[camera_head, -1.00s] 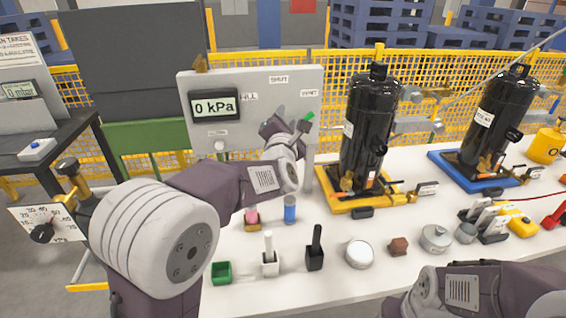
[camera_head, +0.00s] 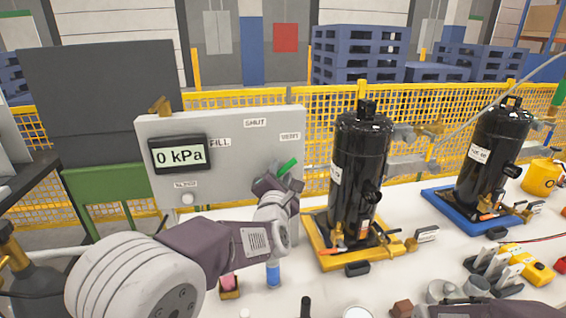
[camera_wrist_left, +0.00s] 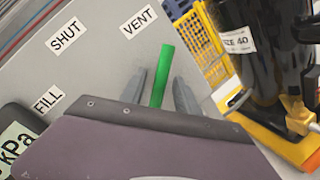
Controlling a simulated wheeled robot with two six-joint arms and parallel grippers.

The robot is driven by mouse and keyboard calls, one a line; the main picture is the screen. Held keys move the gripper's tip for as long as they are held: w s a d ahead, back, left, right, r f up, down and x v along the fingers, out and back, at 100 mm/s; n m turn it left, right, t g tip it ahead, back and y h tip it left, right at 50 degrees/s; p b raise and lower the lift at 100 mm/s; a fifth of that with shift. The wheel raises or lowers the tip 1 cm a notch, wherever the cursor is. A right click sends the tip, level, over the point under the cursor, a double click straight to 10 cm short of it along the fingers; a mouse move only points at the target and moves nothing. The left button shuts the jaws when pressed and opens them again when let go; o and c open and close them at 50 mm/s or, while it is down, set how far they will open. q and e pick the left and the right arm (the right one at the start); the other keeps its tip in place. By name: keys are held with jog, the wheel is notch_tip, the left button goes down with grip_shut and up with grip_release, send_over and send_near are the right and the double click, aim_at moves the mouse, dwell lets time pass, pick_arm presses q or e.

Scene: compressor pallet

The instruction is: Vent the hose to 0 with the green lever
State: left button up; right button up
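The green lever (camera_head: 287,166) is on the grey panel (camera_head: 225,160), below and beside the VENT label (camera_head: 290,136). In the left wrist view the lever (camera_wrist_left: 166,62) points up toward the VENT label (camera_wrist_left: 138,22). The panel's display (camera_head: 180,156) reads 0 kPa. My left gripper (camera_head: 274,182) is at the lever. In the left wrist view its two fingers (camera_wrist_left: 160,80) stand apart, one on each side of the lever, with gaps showing. The lever's lower end is hidden behind my gripper. My right gripper is out of view.
A black compressor (camera_head: 358,165) on a yellow base stands just right of the panel; another (camera_head: 493,150) stands on a blue base. A blue cylinder (camera_head: 273,275) and a pink-topped block (camera_head: 229,287) stand below my left forearm. A yellow mesh fence (camera_head: 420,110) runs behind.

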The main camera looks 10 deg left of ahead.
pick_arm(q)
jog(key=shift+w, duration=0.2)
jog(key=shift+s, duration=0.15)
jog(key=shift+c, duration=1)
grip_shut()
